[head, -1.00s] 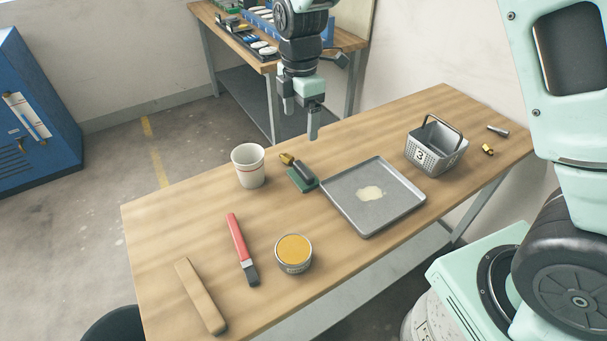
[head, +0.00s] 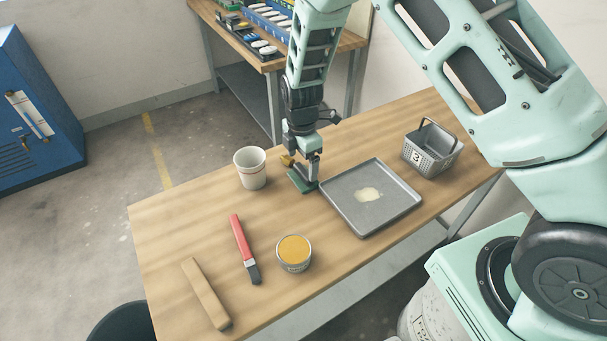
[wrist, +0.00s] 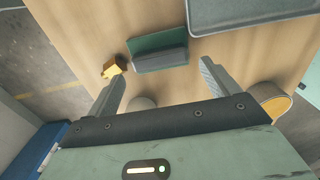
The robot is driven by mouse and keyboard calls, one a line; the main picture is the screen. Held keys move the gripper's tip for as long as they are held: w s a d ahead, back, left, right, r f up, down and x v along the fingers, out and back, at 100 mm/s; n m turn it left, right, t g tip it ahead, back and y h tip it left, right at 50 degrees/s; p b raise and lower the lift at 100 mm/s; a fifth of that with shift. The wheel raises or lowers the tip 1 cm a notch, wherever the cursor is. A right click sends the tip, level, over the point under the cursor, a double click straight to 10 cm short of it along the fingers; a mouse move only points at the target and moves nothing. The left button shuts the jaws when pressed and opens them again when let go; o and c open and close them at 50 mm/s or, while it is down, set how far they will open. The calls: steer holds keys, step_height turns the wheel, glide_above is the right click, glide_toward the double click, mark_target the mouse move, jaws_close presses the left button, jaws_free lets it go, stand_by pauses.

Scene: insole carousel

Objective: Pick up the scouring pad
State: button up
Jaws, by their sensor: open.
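The scouring pad (head: 297,182) is a green pad with a dark grey block on top, lying on the wooden table at the left edge of the tray. In the wrist view the pad (wrist: 150,43) shows at the upper middle, in front of the fingers. My gripper (head: 303,172) is low over the pad and hides part of it in the head view. In the wrist view my gripper (wrist: 160,86) is open, with its two fingers spread wide and nothing between them. The pad lies beyond the fingertips, roughly centred; I cannot tell whether they touch it.
A brass fitting (head: 286,160) sits close beside the pad. A metal tray (head: 350,216) is to its right and a white cup (head: 251,170) to its left. A tin (head: 294,255), a red-handled tool (head: 241,240) and a wooden bar (head: 206,294) lie nearer. A grey basket (head: 432,150) stands at right.

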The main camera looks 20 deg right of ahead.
mark_target(303, 171)
steer(key=shift+w+d+f+p, duration=0.15)
steer(key=shift+f+p, duration=0.4)
steer(key=shift+f, duration=0.65)
steer(key=shift+s+d+f+p, duration=0.1)
steer(key=shift+f+p, duration=0.4)
steer(key=shift+f, duration=0.65)
steer(key=c, duration=0.7)
steer(key=shift+r, duration=0.2)
step_height(303, 171, up, 10)
steer(key=b, duration=0.3)
steer(key=shift+f, duration=0.15)
steer(key=o, duration=0.3)
steer(key=shift+c, duration=0.7)
